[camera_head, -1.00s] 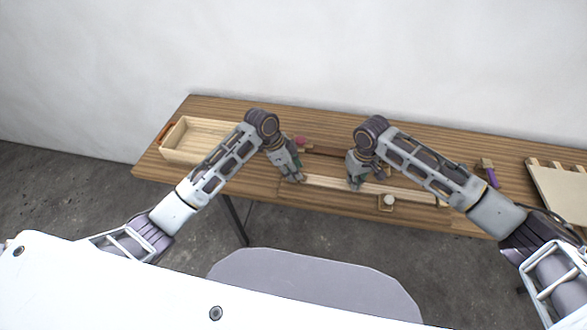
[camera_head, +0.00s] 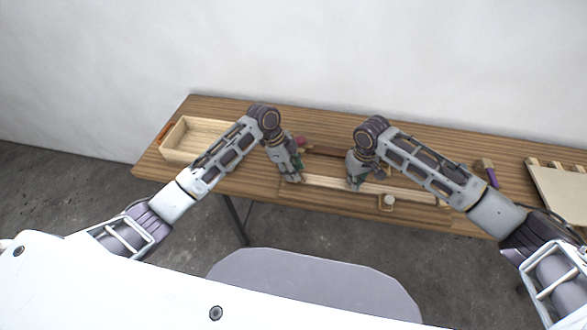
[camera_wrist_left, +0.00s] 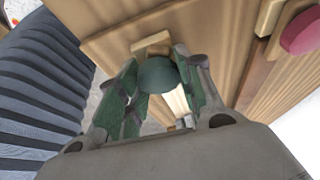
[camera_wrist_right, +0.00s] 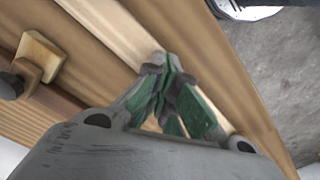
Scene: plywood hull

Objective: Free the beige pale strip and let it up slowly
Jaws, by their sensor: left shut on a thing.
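The pale strip (camera_head: 327,182) lies along the front of the wooden table and also shows in the right wrist view (camera_wrist_right: 118,28). My left gripper (camera_head: 297,179) is at its left end. In the left wrist view the left fingers are shut on a dark green round knob (camera_wrist_left: 157,75), with a small pale wood block (camera_wrist_left: 151,43) just beyond it. The knob's underside is hidden. My right gripper (camera_head: 353,185) is over the strip further right. Its fingertips are together (camera_wrist_right: 166,68) at the strip; whether they touch it is unclear.
A reddish-pink knob (camera_wrist_left: 301,33) is near my left gripper. An open wooden box (camera_head: 187,155) is at the table's left; a pale board (camera_head: 560,190) is at the right.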

